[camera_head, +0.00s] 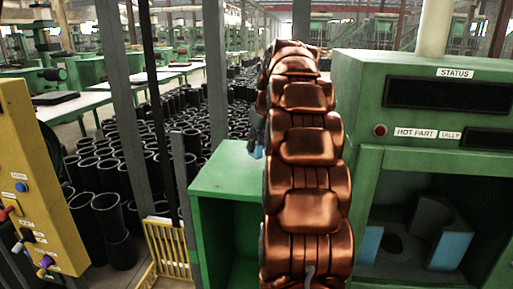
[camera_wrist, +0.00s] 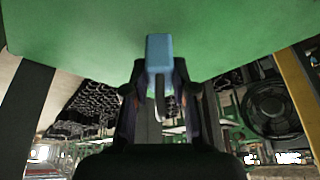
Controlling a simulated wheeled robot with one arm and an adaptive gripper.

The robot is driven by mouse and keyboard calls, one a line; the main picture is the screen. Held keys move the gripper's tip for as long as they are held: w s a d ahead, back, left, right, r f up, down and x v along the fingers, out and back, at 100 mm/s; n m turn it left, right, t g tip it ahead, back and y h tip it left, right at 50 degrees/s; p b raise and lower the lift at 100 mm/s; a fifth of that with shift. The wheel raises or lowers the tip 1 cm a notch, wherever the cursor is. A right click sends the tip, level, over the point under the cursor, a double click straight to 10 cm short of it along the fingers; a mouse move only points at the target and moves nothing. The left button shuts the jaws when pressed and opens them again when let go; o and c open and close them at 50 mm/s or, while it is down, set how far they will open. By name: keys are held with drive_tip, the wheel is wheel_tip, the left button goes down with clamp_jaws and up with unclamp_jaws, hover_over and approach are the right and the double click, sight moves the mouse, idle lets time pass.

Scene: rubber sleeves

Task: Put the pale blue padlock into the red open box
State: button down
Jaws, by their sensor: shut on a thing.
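The pale blue padlock (camera_wrist: 159,52) is in the wrist view, its blue body toward the top and its grey shackle lower down between the fingers. My gripper (camera_wrist: 158,88) is shut on it, one dark finger on each side. The green surface fills the picture behind the padlock; I cannot tell whether they touch. In the head view a small light blue bit, likely the padlock (camera_head: 257,151), shows at the left edge of my copper arm, above the green cabinet. My arm hides most of my gripper there. I see no red open box in either view.
The green cabinet (camera_head: 228,172) stands just left of my arm. A green machine (camera_head: 358,88) with an open bay stands close on the right. A yellow control panel (camera_head: 35,180) is at far left. Many black sleeves (camera_head: 112,212) stand on the floor behind grey posts.

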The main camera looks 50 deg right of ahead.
drive_tip(key=shift+f+p, duration=0.45)
drive_tip(key=shift+f, duration=0.45)
drive_tip(key=shift+f, duration=0.15)
drive_tip(key=shift+f, duration=0.15)
drive_tip(key=c, duration=0.9)
unclamp_jaws()
drive_tip(key=shift+c, duration=0.2)
drive_tip(key=shift+r, duration=0.35)
drive_tip(key=b+v, duration=0.1)
drive_tip(key=v, duration=1)
drive_tip(key=shift+s+r, duration=0.2)
drive_tip(key=shift+r, duration=0.15)
